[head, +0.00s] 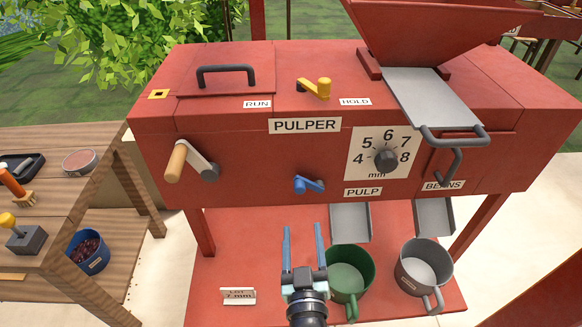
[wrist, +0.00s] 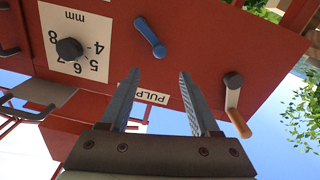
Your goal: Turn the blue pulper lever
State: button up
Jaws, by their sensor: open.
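The blue lever (head: 309,184) sits on the front face of the red pulper (head: 250,150), left of the PULP label. In the wrist view the blue lever (wrist: 150,38) shows ahead of and between the lines of the fingers, slanting. My gripper (head: 303,228) is open and empty, below and in front of the lever. In the wrist view the two fingers of my gripper (wrist: 155,88) stand apart with nothing between them, and they look clear of the lever.
A wooden-handled crank (head: 190,163) is left of the lever, and a black dial (head: 386,160) is right. A green mug (head: 348,272) and grey mug (head: 424,270) stand under the chutes. A wooden table (head: 60,200) is at left.

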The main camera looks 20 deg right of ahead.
aim_at(300, 193)
jog(key=b+x, duration=0.4)
jog(key=x, duration=0.8)
jog(key=shift+w+d, duration=0.15)
jog(key=shift+w, duration=0.2)
